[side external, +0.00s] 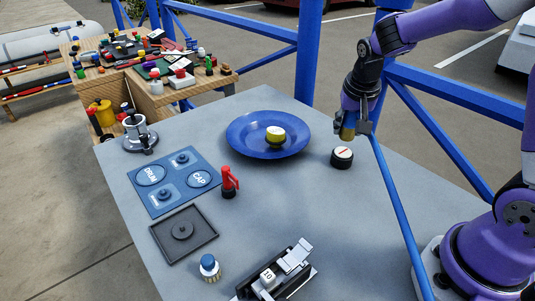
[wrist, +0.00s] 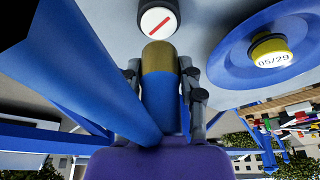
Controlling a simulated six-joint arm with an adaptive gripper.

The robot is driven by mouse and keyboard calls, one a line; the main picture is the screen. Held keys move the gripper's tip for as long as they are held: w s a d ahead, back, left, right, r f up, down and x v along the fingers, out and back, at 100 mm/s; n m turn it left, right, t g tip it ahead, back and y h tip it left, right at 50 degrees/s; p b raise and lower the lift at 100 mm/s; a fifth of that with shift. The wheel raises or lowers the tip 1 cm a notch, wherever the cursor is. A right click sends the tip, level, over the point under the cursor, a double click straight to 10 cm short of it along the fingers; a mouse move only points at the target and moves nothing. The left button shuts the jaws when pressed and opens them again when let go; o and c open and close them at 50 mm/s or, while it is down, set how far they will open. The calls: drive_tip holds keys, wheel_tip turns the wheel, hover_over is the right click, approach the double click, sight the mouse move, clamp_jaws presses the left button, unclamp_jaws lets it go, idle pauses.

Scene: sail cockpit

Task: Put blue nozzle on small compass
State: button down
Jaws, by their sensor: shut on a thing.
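My gripper (side external: 356,122) is shut on the blue nozzle, a blue cylinder with a brass-coloured end (side external: 347,131). In the wrist view the nozzle (wrist: 160,95) lies between my two fingers, its brass end away from the palm. The small compass (side external: 342,157) is a short black round case with a white face and a red line, standing on the grey table. My gripper and the nozzle are above it in the side view, with a gap between. In the wrist view the compass (wrist: 158,20) shows just beyond the brass end, and they look apart.
A blue plate (side external: 240,139) with a yellow white-topped piece (side external: 275,135) lies left of the compass. A red-handled part (side external: 229,182), a blue mat (side external: 150,195), a dark tray (side external: 160,248) and a blue-topped knob (side external: 209,267) are farther left. A blue rail (side external: 400,220) passes beside my gripper.

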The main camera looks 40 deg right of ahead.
sight(346, 138)
drive_tip(key=shift+f, duration=1.8)
drive_tip(key=shift+f, duration=0.1)
drive_tip(key=shift+c, duration=2.3)
unclamp_jaws()
drive_tip(key=shift+a+r, duration=0.1)
drive_tip(key=shift+r, duration=0.35)
drive_tip(key=s+v, duration=0.1)
drive_tip(key=v, duration=1.1)
drive_tip(key=s+a+n+t+y, duration=0.2)
drive_tip(key=s+a+n+t, duration=0.1)
drive_tip(key=s+a+n, duration=0.4)
drive_tip(key=shift+s+a+r+n, duration=0.15)
drive_tip(key=shift+s+r+n, duration=0.15)
drive_tip(key=shift+s+n, duration=0.65)
